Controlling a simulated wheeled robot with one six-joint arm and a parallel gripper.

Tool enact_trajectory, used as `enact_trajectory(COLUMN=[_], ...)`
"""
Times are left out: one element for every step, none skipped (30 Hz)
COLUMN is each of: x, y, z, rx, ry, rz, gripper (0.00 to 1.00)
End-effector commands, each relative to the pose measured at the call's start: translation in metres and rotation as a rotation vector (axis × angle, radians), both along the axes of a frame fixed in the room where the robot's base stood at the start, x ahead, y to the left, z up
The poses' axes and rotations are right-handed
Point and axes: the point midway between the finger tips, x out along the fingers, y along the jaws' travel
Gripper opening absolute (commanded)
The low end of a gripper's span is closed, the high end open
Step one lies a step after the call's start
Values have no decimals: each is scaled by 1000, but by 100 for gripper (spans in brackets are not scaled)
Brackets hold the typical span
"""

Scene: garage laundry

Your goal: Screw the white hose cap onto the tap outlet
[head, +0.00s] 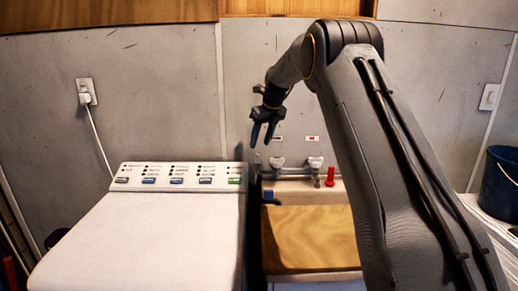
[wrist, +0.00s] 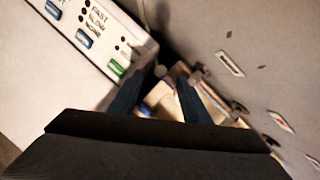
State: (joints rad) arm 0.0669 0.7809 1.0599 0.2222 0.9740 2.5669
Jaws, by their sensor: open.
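Two taps with pale handles stand at the back of the sink, a left tap (head: 277,162) and a right tap (head: 315,162). They also show in the wrist view, partly in shadow (wrist: 197,73). My gripper (head: 261,142) is open and empty, pointing down, above and a little left of the left tap. In the wrist view its two dark blue fingers (wrist: 160,98) are spread apart. A small pale round thing (wrist: 160,71) shows beyond the gap between them; it may be the white hose cap, but I cannot tell.
A white washing machine (head: 140,240) stands left of the sink, with a dark narrow gap between. A wooden board (head: 310,238) covers the sink front. A red bottle-like thing (head: 331,176) stands right of the taps. A dark bucket (head: 500,185) is far right.

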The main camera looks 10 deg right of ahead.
Motion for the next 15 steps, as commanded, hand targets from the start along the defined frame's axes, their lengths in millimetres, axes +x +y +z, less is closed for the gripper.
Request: enact_trajectory(x=[-1, -1, -1, -1, -1, -1, -1, -1, -1, -1, 0, 1, 2, 3, 6], y=[0, 0, 0, 0, 0, 0, 0, 0, 0, 0, 0, 0, 1, 1, 2], z=[1, 2, 2, 2, 2, 2, 2, 2, 2, 2, 2, 0, -1, -2, -4], rx=[0, 0, 0, 0, 0, 0, 0, 0, 0, 0, 0, 0, 0, 1, 0], ry=[0, 0, 0, 0, 0, 0, 0, 0, 0, 0, 0, 0, 1, 0, 0], rz=[0, 0, 0, 0, 0, 0, 0, 0, 0, 0, 0, 0, 0, 0, 0], gripper=[43, 43, 43, 43, 43, 43, 43, 43, 43, 43, 43, 43, 43, 43, 43])
